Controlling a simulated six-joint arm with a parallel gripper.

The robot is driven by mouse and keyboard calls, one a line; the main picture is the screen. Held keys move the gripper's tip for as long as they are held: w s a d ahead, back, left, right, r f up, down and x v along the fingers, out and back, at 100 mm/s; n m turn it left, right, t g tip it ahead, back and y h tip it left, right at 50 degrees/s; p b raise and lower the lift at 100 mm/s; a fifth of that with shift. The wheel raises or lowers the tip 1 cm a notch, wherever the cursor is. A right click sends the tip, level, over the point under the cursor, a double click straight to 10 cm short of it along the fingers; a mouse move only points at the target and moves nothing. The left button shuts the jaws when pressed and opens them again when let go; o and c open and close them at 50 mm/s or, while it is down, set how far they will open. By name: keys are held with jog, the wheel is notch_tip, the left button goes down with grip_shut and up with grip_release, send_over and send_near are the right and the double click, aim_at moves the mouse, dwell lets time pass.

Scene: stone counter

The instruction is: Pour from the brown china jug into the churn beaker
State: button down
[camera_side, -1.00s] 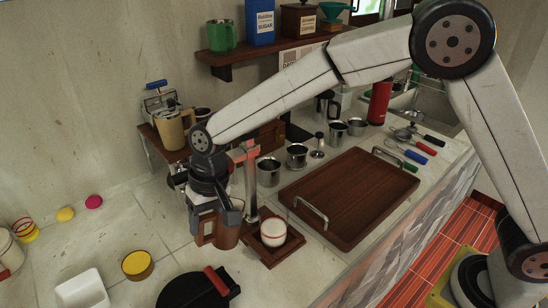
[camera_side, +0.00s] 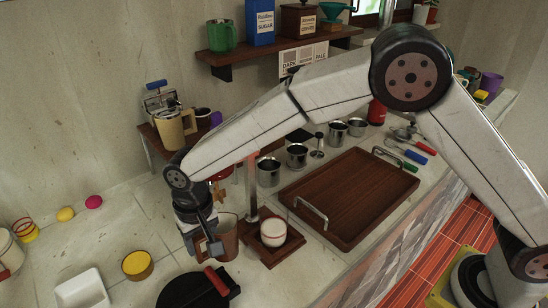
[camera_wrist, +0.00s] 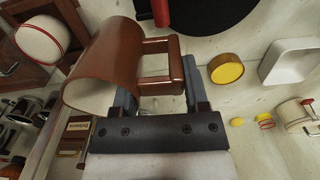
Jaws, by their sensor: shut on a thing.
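The brown china jug (camera_side: 229,238) hangs in my gripper (camera_side: 213,248), just left of the wooden stand in the side view. In the wrist view the jug (camera_wrist: 125,62) shows its open mouth toward the lower left, and its squared handle (camera_wrist: 160,64) lies between my fingers (camera_wrist: 158,88). My gripper is shut on that handle. Whether anything is in the jug cannot be seen. A white beaker with a red band, which I take for the churn beaker (camera_side: 272,232), stands upright on the stand, right of the jug and apart from it. It also shows in the wrist view (camera_wrist: 40,42).
The wooden stand (camera_side: 283,251) has a metal post (camera_side: 252,190) close behind the jug. A dark round pan (camera_side: 192,292) with a red handle lies in front. A brown tray (camera_side: 350,195) fills the right. A yellow pot (camera_side: 137,264) and white dish (camera_side: 80,289) sit left.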

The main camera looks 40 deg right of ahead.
jog(key=shift+a+r, duration=0.1)
jog(key=shift+r, duration=0.1)
jog(key=shift+r, duration=2.4)
